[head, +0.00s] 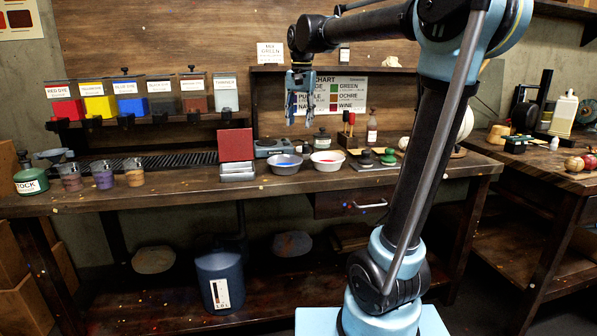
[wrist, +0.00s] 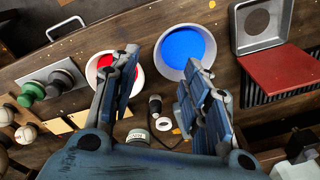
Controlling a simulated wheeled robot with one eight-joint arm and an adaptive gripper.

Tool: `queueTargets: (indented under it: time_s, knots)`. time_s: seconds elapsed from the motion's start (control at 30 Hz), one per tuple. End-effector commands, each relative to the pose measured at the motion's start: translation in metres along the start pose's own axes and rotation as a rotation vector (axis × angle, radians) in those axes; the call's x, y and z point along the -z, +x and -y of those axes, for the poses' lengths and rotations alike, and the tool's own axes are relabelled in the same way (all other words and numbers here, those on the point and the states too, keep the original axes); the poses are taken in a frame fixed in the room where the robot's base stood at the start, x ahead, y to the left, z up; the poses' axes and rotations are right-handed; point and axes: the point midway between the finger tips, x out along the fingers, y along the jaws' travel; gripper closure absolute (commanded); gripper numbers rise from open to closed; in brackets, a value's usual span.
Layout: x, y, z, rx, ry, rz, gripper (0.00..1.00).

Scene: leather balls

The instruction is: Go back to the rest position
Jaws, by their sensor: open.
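My gripper (head: 300,108) hangs pointing down above the bench in the head view, in front of the wall chart. In the wrist view its two blue fingers (wrist: 158,100) are spread apart with nothing between them. Below are two white bowls: one with blue dye (head: 284,162) and one with red dye (head: 327,159). The wrist view shows the blue bowl (wrist: 186,48) past the right finger and the red bowl (wrist: 103,65) partly hidden behind the left finger. The gripper is apart from both bowls.
The workbench (head: 190,190) also holds a red-lidded box (head: 236,150), several cups at left and green-knobbed weights (head: 388,157). Dye dispensers (head: 131,100) line the back wall at left. A shelf edge and color chart (head: 340,92) stand behind the gripper. Air around the gripper is clear.

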Motion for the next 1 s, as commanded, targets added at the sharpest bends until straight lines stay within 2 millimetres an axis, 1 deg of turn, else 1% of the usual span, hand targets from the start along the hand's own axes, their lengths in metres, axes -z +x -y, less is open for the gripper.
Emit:
queueTargets:
  time_s: [0.03,0.1,0.27,0.3,0.37,0.5,0.67,0.8,1.0]
  knots:
    - [-0.007,0.007,-0.018,0.001,-0.009,-0.004,0.57]
    - [-0.016,0.018,-0.040,0.003,-0.031,-0.010,0.57]
    - [-0.040,0.046,-0.087,0.007,-0.079,-0.026,0.57]
    - [-0.046,0.054,-0.099,0.008,-0.092,-0.030,0.57]
    - [-0.056,0.066,-0.116,0.008,-0.110,-0.036,0.57]
    - [-0.082,0.097,-0.153,0.008,-0.153,-0.049,0.57]
    - [-0.112,0.136,-0.191,0.006,-0.202,-0.067,0.57]
    - [-0.141,0.174,-0.221,0.002,-0.246,-0.081,0.57]
    - [-0.180,0.231,-0.257,-0.006,-0.305,-0.102,0.57]
